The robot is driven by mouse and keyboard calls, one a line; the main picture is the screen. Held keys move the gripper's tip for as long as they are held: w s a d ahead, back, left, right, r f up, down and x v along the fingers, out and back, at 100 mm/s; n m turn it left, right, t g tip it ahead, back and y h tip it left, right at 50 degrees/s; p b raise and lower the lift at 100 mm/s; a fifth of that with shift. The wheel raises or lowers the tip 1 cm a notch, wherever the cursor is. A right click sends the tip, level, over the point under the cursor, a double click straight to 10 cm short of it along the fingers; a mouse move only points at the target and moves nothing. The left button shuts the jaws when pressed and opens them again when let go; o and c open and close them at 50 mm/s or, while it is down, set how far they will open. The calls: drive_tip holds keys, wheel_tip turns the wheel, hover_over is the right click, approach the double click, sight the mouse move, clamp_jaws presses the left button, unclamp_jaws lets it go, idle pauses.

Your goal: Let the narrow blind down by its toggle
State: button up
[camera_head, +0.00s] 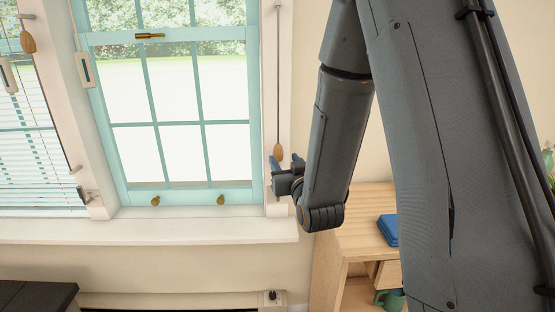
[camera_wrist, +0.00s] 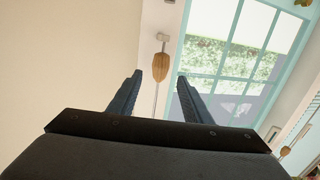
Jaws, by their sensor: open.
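A brown wooden toggle (camera_head: 278,152) hangs on a thin cord along the right frame of the middle window. My gripper (camera_head: 284,168) is open, close by the toggle's lower end in the head view. In the wrist view the toggle (camera_wrist: 161,66) shows just beyond the gap between the open fingers (camera_wrist: 160,78), with its cord running back between them. Nothing is held. No lowered blind shows over the middle window (camera_head: 180,100); its top is out of view. I cannot tell whether the fingers touch the toggle.
A slatted blind (camera_head: 28,155) covers part of the left window, with another wooden toggle (camera_head: 28,42) hanging there. A white sill (camera_head: 150,229) juts out below the windows. A wooden shelf unit (camera_head: 350,225) with a blue item (camera_head: 388,229) stands right, below my arm.

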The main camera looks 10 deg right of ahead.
sight(280, 151)
drive_tip(key=shift+w+r+t, duration=0.2)
drive_tip(key=shift+w+t, duration=0.1)
drive_tip(key=shift+w, duration=0.05)
drive_tip(key=w+p, duration=0.1)
drive_tip(key=w, duration=0.6)
drive_tip(key=shift+w, duration=0.15)
clamp_jaws()
